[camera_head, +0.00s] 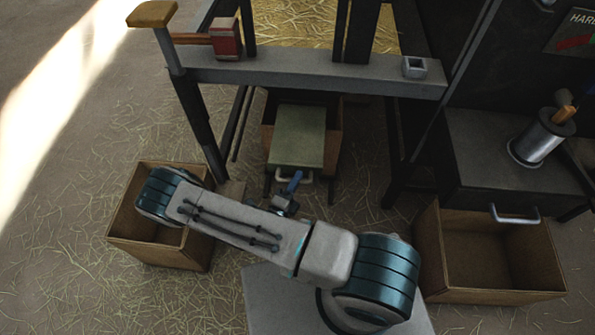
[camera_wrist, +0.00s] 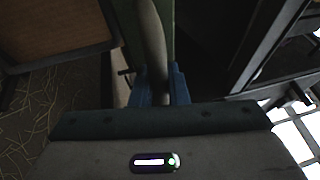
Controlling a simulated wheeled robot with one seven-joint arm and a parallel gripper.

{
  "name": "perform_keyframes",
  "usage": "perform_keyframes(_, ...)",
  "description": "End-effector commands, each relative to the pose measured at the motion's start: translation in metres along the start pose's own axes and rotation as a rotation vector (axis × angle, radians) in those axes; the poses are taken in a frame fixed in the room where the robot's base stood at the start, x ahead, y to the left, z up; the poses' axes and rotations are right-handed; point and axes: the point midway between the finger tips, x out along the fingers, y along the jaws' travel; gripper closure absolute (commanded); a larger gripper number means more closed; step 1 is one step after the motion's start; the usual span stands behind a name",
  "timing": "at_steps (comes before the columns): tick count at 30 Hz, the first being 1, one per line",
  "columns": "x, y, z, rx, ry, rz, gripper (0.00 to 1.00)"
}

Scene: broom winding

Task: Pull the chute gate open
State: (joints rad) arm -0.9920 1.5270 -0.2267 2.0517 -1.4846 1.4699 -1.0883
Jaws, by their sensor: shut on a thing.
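The chute gate, a flat grey-green panel (camera_head: 297,136), lies below the grey crossbeam in the middle of the head view. A pale handle (camera_head: 308,179) sits at its near edge. In the wrist view my gripper (camera_wrist: 160,88) is shut on the pale handle bar (camera_wrist: 152,42), which runs up between the blue fingers. A strip of green panel shows behind the bar. The fingertips' exact contact is partly hidden.
A cardboard box (camera_head: 125,226) stands at left below my arm, another (camera_head: 431,246) at right. A box (camera_head: 333,150) sits behind the panel. The crossbeam (camera_head: 290,70) carries a red block (camera_head: 226,40). A metal cylinder (camera_head: 538,142) stands at right. Straw covers the floor.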

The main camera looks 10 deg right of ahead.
Motion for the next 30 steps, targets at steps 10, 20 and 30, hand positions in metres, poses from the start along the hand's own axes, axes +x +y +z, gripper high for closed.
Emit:
perform_keyframes(10,-0.007,0.0,-0.001,-0.004,-0.002,0.005,0.78)
perform_keyframes(20,-0.004,0.0,-0.003,-0.004,0.005,0.003,0.77)
perform_keyframes(30,-0.061,-0.001,-0.001,-0.003,-0.001,0.005,0.77)
